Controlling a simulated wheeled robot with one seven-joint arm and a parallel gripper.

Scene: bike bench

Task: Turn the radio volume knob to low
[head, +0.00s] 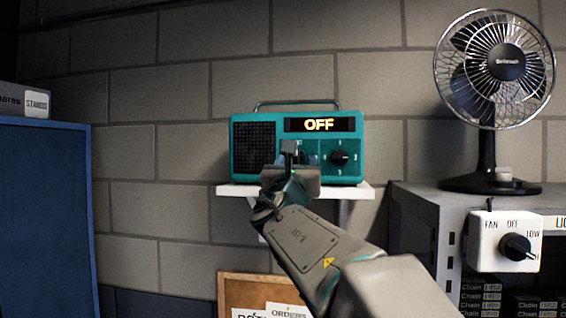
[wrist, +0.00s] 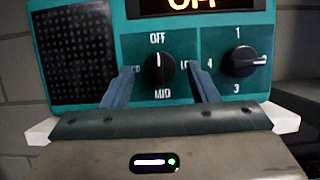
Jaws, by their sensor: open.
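The teal radio (head: 253,174) stands on a white wall shelf (head: 358,192), and its display (head: 320,125) reads OFF. In the wrist view, the left knob (wrist: 159,69) has its pointer up at OFF, with MID marked below and partly hidden labels at its sides. My gripper (wrist: 160,75) is open, with one finger on each side of this knob and a gap to it on both sides. In the head view, my gripper (head: 292,158) hides most of that knob. I cannot tell how deep the fingers reach.
A second radio knob (wrist: 243,62) with numbers sits just right of my right finger. A black fan (head: 490,90) stands on a grey cabinet (head: 412,215) at right, with a white fan switch box (head: 490,258) on its front. A blue cabinet (head: 45,220) is at left.

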